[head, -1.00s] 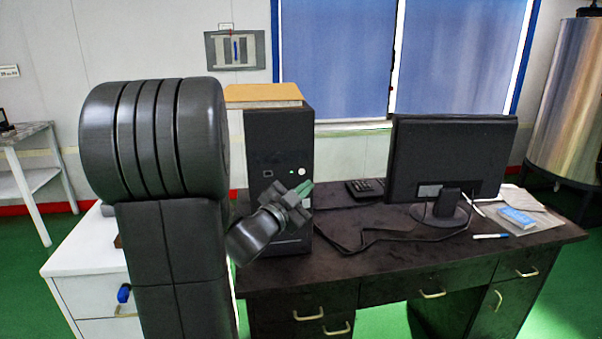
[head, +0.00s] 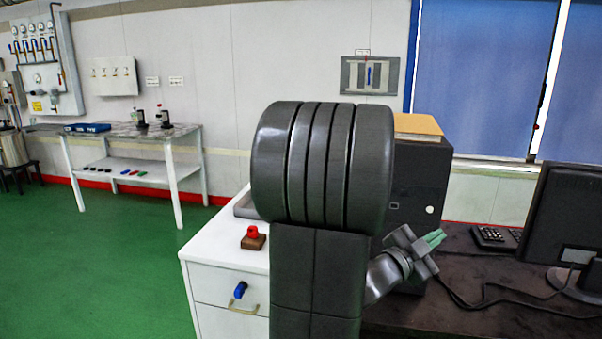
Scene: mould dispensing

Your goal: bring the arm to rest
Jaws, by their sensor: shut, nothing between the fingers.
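My gripper (head: 434,239) has green fingertips held together with nothing between them. It points up and to the right, in front of the black computer tower (head: 425,180). My dark grey arm fills the middle of the head view. It hides part of the white cabinet and the tower's left side. I cannot tell whether the gripper touches the tower.
A red button (head: 252,233) sits on the white drawer cabinet (head: 212,250). A side table (head: 130,133) stands at the far left. Green floor (head: 90,270) at left is clear.

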